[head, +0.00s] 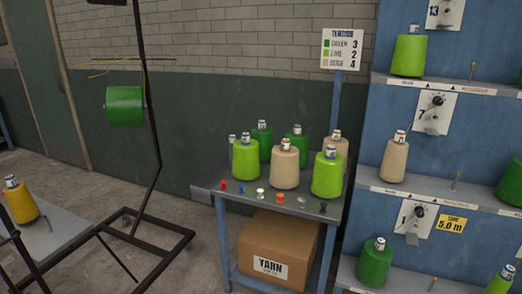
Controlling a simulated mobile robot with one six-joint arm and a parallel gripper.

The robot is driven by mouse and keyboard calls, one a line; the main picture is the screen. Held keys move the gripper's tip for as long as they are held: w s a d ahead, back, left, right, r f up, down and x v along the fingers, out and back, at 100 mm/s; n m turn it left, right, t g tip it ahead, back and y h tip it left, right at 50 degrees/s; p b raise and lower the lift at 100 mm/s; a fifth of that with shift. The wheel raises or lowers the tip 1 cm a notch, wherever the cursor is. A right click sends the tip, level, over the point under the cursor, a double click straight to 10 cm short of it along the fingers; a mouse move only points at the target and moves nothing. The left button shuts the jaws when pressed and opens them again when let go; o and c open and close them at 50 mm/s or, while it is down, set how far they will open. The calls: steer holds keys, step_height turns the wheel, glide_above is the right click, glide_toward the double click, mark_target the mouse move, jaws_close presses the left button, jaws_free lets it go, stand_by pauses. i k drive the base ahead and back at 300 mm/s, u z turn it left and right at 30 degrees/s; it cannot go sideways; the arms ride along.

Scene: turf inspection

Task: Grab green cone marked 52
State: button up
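Several yarn cones have small white labels on top, but I cannot read the number 52 on any of them. Two dark green cones, one at the back left (262,139) and one at the back right (296,149), stand on the small table (207,187), partly hidden. Another dark green cone (375,266) stands upright on the low shelf at the right. A dark green cone (512,183) is cut off at the right edge. A green spool (125,107) lies sideways on the dark metal stand. My gripper is not in view.
Lime cones (246,160) and beige cones (285,168) crowd the table, with small coloured pegs along its front. A YARN box (290,243) sits below. A sign (342,50) lists colours. The blue shelf rack (385,110) stands right; a yellow cone (20,202) stands left.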

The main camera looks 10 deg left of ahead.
mark_target(263, 135)
steer(key=k, duration=0.35)
steer(key=u, duration=0.55)
steer(key=i, duration=1)
steer(key=u, duration=0.95)
steer(key=i, duration=0.85)
steer(key=u, duration=0.3)
steer(key=i, duration=1.25)
